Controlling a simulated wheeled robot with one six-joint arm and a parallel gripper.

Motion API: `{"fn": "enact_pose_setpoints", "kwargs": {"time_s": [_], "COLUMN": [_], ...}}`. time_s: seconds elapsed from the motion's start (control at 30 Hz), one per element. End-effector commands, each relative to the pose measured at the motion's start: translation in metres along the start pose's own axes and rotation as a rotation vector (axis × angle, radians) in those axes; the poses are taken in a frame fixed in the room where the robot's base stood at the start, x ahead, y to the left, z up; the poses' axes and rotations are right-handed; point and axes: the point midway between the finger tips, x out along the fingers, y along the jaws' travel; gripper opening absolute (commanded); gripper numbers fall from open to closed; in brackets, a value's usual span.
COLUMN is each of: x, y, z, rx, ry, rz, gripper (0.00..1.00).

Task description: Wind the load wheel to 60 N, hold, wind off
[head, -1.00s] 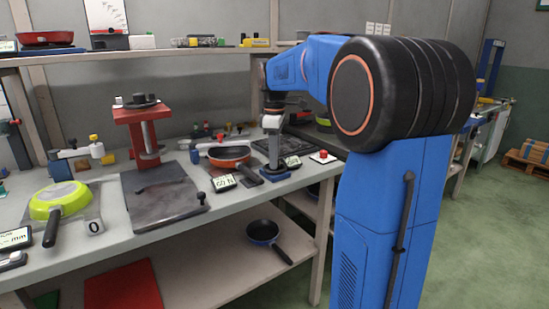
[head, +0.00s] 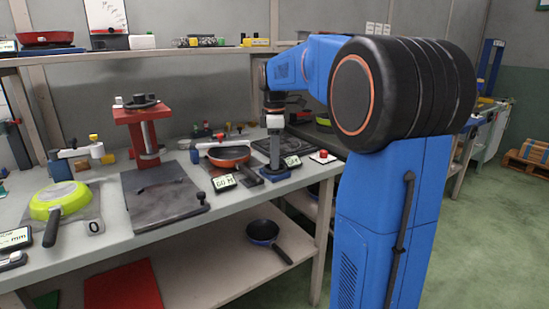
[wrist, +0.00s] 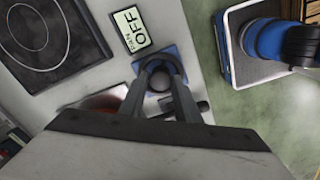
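The load wheel, a small dark round knob (wrist: 160,82), sits on a blue stand in the wrist view. The blue base (head: 275,174) of that stand shows in the head view beside the handle of an orange pan (head: 229,153). My gripper (head: 275,150) points straight down over the stand. In the wrist view its two fingers (wrist: 160,75) flank the knob closely and appear shut on it. A small display (head: 223,183) in front of the pan seems to read 60 N. My fingers partly hide the wheel.
A hotplate (head: 268,148) stands behind the stand, with a display (wrist: 133,30) reading OFF. A red button box (head: 323,157) is to the right.

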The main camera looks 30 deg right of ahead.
Motion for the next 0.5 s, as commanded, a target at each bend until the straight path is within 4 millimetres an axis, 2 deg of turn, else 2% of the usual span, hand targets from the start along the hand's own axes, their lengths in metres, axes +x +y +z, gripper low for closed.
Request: {"fn": "enact_pose_setpoints", "kwargs": {"time_s": [0.33, 0.5], "x": [-0.001, -0.016], "y": [0.0, 0.0], "z": [0.0, 0.0], "rx": [0.001, 0.001], "ry": [0.0, 0.0], "rz": [-0.001, 0.0], "gripper": [0.34, 0.34]}}
